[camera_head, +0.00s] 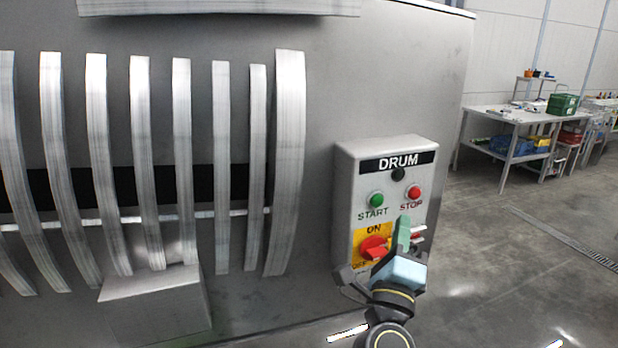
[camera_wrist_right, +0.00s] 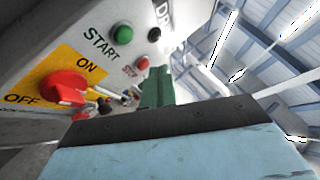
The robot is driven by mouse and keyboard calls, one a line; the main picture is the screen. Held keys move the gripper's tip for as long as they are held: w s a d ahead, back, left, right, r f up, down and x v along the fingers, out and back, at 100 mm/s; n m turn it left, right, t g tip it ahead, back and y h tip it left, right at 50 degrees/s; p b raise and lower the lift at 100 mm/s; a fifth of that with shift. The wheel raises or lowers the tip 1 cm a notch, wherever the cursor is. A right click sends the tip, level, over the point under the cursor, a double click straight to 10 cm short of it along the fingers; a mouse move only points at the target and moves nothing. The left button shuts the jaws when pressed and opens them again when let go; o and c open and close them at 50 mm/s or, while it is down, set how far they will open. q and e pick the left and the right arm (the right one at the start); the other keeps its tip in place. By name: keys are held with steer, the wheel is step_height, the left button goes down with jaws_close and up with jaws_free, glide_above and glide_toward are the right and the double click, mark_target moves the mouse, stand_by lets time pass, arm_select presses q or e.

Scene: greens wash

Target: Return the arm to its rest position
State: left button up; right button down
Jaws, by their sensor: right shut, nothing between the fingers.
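My right gripper (camera_head: 404,232) is in front of the lower right part of the grey DRUM control box (camera_head: 352,180). Its green fingers are shut with nothing between them, and they also show in the right wrist view (camera_wrist_right: 158,88). Beside the fingers is the red rotary switch (camera_head: 374,248) on its yellow ON/OFF plate, also seen in the right wrist view (camera_wrist_right: 66,88). Above are a green START button (camera_head: 376,199) and a red STOP button (camera_head: 414,192). I cannot tell whether the fingers touch the box. My left gripper is not in view.
A large grey machine with a cage of curved metal slats (camera_head: 290,160) fills the left. A metal block (camera_head: 155,300) juts out below the slats. Open concrete floor (camera_head: 500,270) lies to the right, with a worktable (camera_head: 515,117) holding a green crate (camera_head: 562,104) farther back.

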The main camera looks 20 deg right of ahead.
steer(key=s+a+f+n+t+y, duration=0.25)
steer(key=a+n+y, duration=0.95)
steer(key=n+y, duration=0.65)
steer(key=s+a+f+n+g+y, duration=0.1)
steer(key=s+a+f+n+g, duration=0.15)
steer(key=f+n, duration=0.25)
steer(key=s+a+f+n+g+y, duration=0.1)
steer(key=s+a+f+n+g, duration=0.1)
steer(key=f+n+g, duration=0.3)
steer(key=s+d+f+n+g+h, duration=0.1)
steer(key=s+d+f+g+h, duration=0.35)
steer(key=s+f, duration=0.4)
steer(key=s+d+f+n+g+h, duration=0.1)
steer(key=s+d+f+g+h, duration=0.2)
steer(key=s+d+f+g, duration=0.45)
step_height(320, 180, down, 29)
steer(key=s+a+b, duration=0.2)
steer(key=s+b, duration=0.1)
steer(key=b, duration=0.2)
steer(key=s+d+f+b, duration=0.3)
steer(key=s+f+b, duration=0.1)
steer(key=s+f, duration=1.2)
step_height(320, 180, down, 3)
steer(key=shift+s+f+n+g, duration=0.15)
steer(key=shift+f+n+g, duration=0.05)
steer(key=shift+n+g, duration=0.2)
